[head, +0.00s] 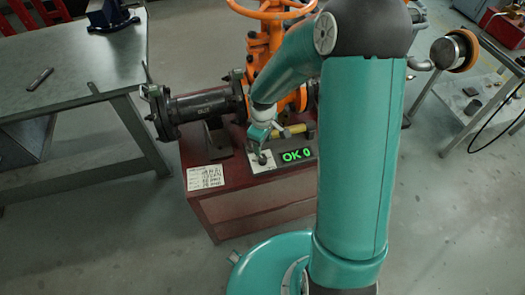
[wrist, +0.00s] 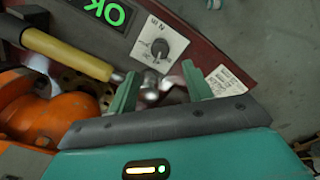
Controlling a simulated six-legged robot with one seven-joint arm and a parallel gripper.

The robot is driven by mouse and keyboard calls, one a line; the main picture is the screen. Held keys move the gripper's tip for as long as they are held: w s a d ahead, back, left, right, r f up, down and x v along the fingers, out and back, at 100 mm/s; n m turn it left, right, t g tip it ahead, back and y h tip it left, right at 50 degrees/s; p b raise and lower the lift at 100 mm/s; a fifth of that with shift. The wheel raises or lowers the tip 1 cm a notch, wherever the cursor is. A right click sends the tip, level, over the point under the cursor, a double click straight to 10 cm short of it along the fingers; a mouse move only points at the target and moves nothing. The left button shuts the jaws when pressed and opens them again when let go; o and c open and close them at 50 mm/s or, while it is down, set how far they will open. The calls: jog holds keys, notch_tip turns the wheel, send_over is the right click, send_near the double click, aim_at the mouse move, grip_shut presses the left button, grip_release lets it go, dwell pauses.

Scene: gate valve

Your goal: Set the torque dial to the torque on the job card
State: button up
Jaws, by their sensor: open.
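The torque dial (head: 262,159) is a dark round knob on a pale plate. The plate is on a grey panel on the red cabinet. In the wrist view the dial (wrist: 160,48) lies beyond the fingertips, with no finger touching it.
A yellow-handled tool (wrist: 68,52) lies beside the panel, close to my gripper. The orange gate valve (head: 268,45) with a dark flanged pipe (head: 205,105) stands behind. A grey table (head: 60,75) is at left.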

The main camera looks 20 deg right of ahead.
notch_tip(320, 180, up, 5)
jog(key=shift+r, duration=0.15)
dwell(0.5)
jog(key=s+r+m+t+h, duration=0.15)
jog(key=s+r, duration=0.25)
jog(key=r, duration=0.4)
jog(key=s+r+m+t+y, duration=0.1)
jog(key=s+r+m, duration=0.2)
jog(key=r, duration=0.4)
jog(key=s+r+m+t, duration=0.3)
jog(key=s+r, duration=0.6)
jog(key=s, duration=0.3)
jog(key=shift+m, duration=0.75)
